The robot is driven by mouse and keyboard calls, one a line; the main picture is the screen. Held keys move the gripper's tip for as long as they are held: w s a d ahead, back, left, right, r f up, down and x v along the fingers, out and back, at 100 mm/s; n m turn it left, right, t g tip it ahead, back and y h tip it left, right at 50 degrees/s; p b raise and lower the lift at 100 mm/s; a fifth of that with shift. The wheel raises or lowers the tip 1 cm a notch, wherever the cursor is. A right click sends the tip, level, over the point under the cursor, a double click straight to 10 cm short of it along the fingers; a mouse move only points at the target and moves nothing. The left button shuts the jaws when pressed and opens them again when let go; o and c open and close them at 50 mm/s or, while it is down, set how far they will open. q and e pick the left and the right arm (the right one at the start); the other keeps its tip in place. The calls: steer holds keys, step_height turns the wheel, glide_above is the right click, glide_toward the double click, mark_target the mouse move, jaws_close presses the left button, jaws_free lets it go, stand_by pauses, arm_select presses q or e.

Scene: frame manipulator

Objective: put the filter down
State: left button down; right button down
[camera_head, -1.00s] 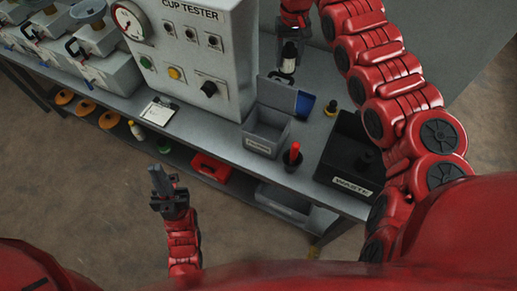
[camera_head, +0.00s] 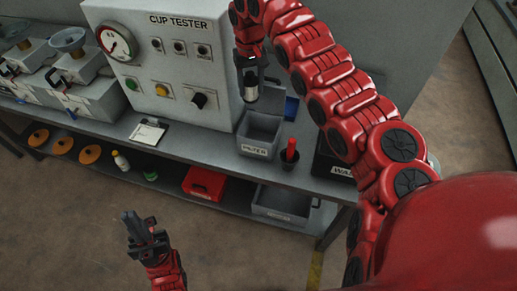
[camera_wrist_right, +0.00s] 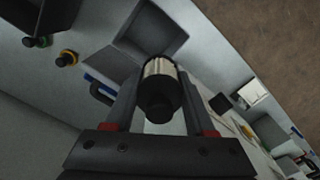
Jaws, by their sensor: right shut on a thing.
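The filter (camera_head: 250,92), a small dark cylinder with a pale metal band, is held in my right gripper (camera_head: 251,80) at the front of the tester. In the right wrist view the filter (camera_wrist_right: 160,82) sits between the two fingers, dark end toward the camera. In the head view it appears just above the grey open bin labelled FILTER (camera_head: 257,151), with its lid raised behind. The bin also shows in the right wrist view (camera_wrist_right: 150,32). My left gripper (camera_head: 130,222) hangs empty over the floor before the bench; its finger gap is unclear.
The cup tester (camera_head: 160,75) stands left of the bin. A black cup with a red-handled tool (camera_head: 290,155) is right of the bin, and a dark waste bin (camera_head: 335,160) is partly behind my right arm. A clipboard (camera_head: 148,132) lies on the bench.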

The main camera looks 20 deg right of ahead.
mark_target(251, 101)
step_height(251, 101, down, 5)
steer(key=b, duration=0.4)
steer(key=shift+s+a+f+b, duration=0.1)
steer(key=shift+s+f+b, duration=0.1)
steer(key=shift+b, duration=0.2)
steer(key=r+n+p, duration=0.1)
steer(key=p, duration=0.4)
steer(key=w+r+n+p, duration=0.1)
steer(key=n+p, duration=0.1)
steer(key=p, duration=0.2)
steer(key=shift+w+r+n+p, duration=0.1)
steer(key=shift+r+n+p, duration=0.2)
steer(key=shift+r+p, duration=0.1)
steer(key=s+d+f+n, duration=0.1)
steer(key=f, duration=0.5)
steer(key=f+n, duration=0.1)
steer(key=f, duration=0.5)
steer(key=s+d+f+n+b, duration=0.1)
steer(key=f, duration=0.6)
steer(key=shift+s+d, duration=0.35)
steer(key=shift+f, duration=0.15)
steer(key=shift+f, duration=0.15)
steer(key=shift+c, duration=1.2)
jaws_free()
